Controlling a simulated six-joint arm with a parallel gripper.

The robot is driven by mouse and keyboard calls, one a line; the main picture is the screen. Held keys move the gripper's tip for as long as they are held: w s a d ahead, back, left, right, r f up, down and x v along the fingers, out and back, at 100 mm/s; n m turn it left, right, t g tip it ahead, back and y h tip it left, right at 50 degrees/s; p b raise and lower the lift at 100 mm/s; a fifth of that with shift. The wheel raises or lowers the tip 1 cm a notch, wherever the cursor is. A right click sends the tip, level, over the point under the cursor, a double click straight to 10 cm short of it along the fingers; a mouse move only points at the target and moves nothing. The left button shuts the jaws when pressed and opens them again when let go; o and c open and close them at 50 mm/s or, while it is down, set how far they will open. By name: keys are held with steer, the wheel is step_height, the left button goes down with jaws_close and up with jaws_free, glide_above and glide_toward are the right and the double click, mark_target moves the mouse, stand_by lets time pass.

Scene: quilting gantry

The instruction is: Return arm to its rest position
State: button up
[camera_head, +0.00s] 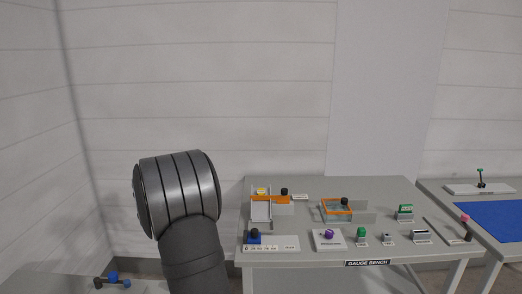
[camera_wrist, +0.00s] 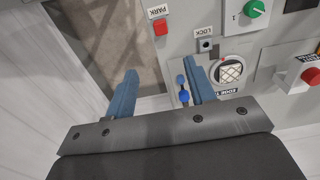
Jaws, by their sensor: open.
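My gripper (camera_wrist: 160,68) shows in the wrist view with two blue fingers spread apart and nothing between their tips. A grey panel (camera_wrist: 215,65) lies beyond it, on the right. A small blue-tipped part (camera_wrist: 182,80) shows close beside the right finger; I cannot tell whether they touch. In the head view my dark grey arm rises at the left of the gauge bench, and the gripper itself is out of that view.
The panel carries a red PARK button (camera_wrist: 161,28), a LOCK switch (camera_wrist: 205,45), a green knob (camera_wrist: 255,8), a round mesh (camera_wrist: 230,70) and a red knob (camera_wrist: 311,76). The gauge bench (camera_head: 300,258) holds several small fixtures. A blue mat (camera_head: 490,220) lies on the right table.

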step_height(320, 180, down, 18)
steer(key=shift+s, duration=0.1)
step_height(320, 180, up, 8)
steer(key=shift+f, duration=0.1)
steer(key=shift+r, duration=0.65)
steer(key=shift+o, duration=0.4)
steer(key=o, duration=1)
steer(key=s+a+r+n+t+y, duration=0.1)
steer(key=s+a+r+n, duration=0.35)
steer(key=r+n, duration=0.2)
steer(key=s+a+r+n+t, duration=0.2)
steer(key=s+a+r+n, duration=0.3)
steer(key=r, duration=0.3)
steer(key=s+a+r+n+t+y, duration=0.1)
steer(key=s+a+r+n, duration=0.3)
steer(key=r+n, duration=0.3)
steer(key=x, duration=1)
steer(key=shift+a, duration=0.15)
steer(key=shift+r, duration=0.1)
